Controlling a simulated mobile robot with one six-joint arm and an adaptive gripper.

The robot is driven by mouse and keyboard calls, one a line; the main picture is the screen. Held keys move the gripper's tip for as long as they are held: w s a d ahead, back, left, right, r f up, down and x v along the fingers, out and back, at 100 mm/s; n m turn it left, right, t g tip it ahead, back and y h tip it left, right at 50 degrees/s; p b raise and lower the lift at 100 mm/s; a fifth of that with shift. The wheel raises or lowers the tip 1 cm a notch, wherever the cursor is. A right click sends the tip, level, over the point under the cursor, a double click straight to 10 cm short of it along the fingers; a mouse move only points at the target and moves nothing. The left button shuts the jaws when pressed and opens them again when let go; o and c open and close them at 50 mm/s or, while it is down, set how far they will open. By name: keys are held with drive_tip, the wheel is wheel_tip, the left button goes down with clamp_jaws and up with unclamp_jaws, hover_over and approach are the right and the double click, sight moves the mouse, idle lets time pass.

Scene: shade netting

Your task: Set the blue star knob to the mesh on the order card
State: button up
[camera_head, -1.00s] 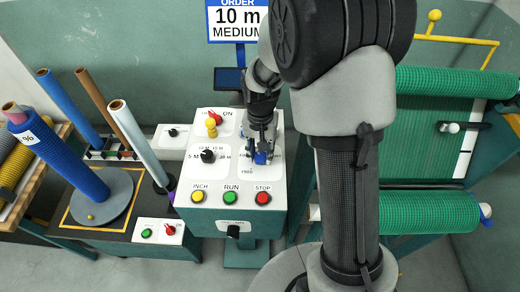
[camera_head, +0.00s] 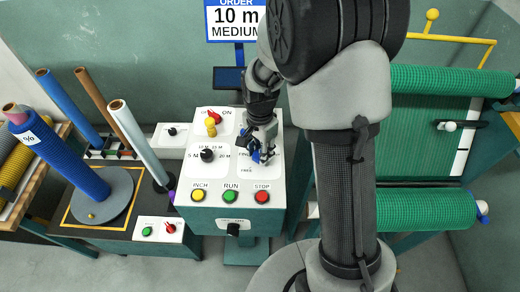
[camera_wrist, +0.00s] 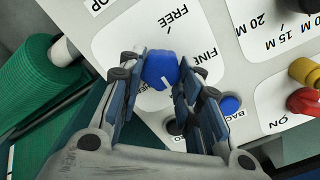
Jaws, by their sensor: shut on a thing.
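The order card (camera_head: 236,20) at the top of the head view reads 10 m MEDIUM. My gripper (camera_head: 259,153) is over the right part of the white control panel (camera_head: 222,175). In the wrist view my gripper (camera_wrist: 160,78) is shut on the blue star knob (camera_wrist: 160,68), with a finger on each side of it. The labels FREE and FINE show around the knob. Another label below it is mostly hidden by the fingers. A short white mark shows low on the knob, but I cannot tell which setting it points at.
A blue button (camera_wrist: 230,104) marked BACK lies close beside my fingers. The black length knob (camera_head: 207,155) is left of my gripper. Yellow, green and red buttons line the panel's front. Green netting rolls (camera_head: 430,212) stand at right, and a blue roll (camera_head: 62,160) at left.

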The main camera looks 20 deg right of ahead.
idle(0.4)
drive_tip(key=o, duration=1)
drive_tip(key=shift+o, duration=0.2)
wheel_tip(320, 180, up, 12)
